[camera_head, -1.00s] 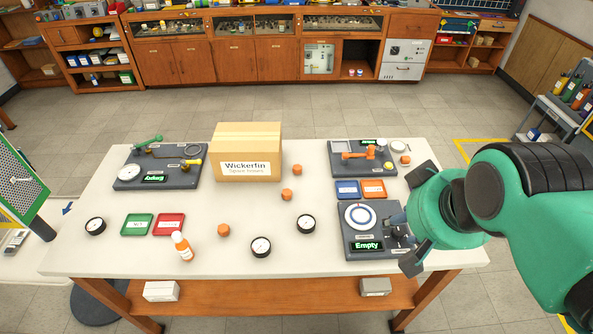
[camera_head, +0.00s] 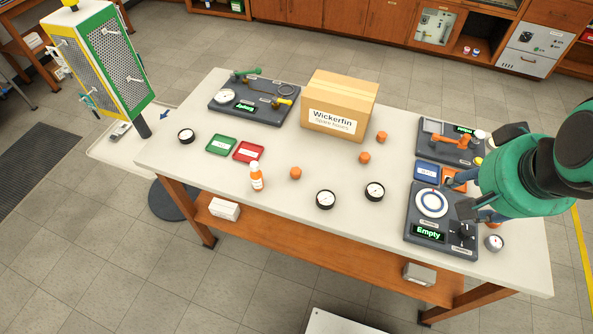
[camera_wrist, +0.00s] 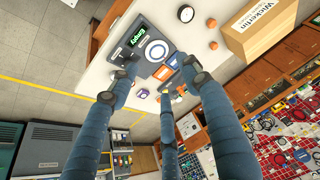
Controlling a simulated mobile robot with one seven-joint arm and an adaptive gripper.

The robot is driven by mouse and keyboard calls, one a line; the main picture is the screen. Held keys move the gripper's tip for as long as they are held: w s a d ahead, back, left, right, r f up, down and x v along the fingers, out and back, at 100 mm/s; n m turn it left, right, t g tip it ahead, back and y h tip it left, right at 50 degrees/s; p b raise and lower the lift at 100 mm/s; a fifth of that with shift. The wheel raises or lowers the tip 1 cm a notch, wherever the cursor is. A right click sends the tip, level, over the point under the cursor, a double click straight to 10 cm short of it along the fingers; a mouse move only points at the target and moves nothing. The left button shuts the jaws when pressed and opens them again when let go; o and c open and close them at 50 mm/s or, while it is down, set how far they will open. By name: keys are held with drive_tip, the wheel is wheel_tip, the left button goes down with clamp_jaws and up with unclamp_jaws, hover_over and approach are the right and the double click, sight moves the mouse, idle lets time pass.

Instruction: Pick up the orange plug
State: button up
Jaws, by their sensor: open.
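Several orange plugs are on the white table. One (camera_head: 382,136) is at the box's right corner, another (camera_head: 364,157) just in front of it, and a third (camera_head: 296,173) is near the white-and-orange bottle. One orange plug also shows in the wrist view (camera_wrist: 213,45). My gripper (camera_head: 462,195) is open and empty, above the "Empty" station (camera_head: 428,235) at the table's right. In the wrist view its blue fingers (camera_wrist: 162,80) are spread, with no plug between them. The plugs by the box are to its left, apart from it.
A cardboard Wickerfin box (camera_head: 338,105) stands at the back. Round gauges (camera_head: 326,199) and the bottle (camera_head: 257,178) are near the front. Green and red trays (camera_head: 221,145) lie left; blue and orange trays are partly behind my gripper. The table's front middle is mostly clear.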

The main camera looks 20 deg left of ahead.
drive_tip(key=w+a+m+g+p, duration=0.1)
drive_tip(key=w+a+g+p, duration=0.1)
drive_tip(key=w+a, duration=0.6)
drive_tip(key=m+g+p, duration=0.3)
drive_tip(key=m+p, duration=0.1)
drive_tip(key=p, duration=0.3)
hover_over(298, 169)
wheel_tip(298, 169, down, 18)
drive_tip(key=f, duration=0.1)
drive_tip(key=shift+w+r, duration=0.1)
drive_tip(key=shift+r, duration=0.15)
drive_tip(key=shift+f, duration=0.1)
drive_tip(key=shift+f+b, duration=0.85)
drive_tip(key=shift+f, duration=3.35)
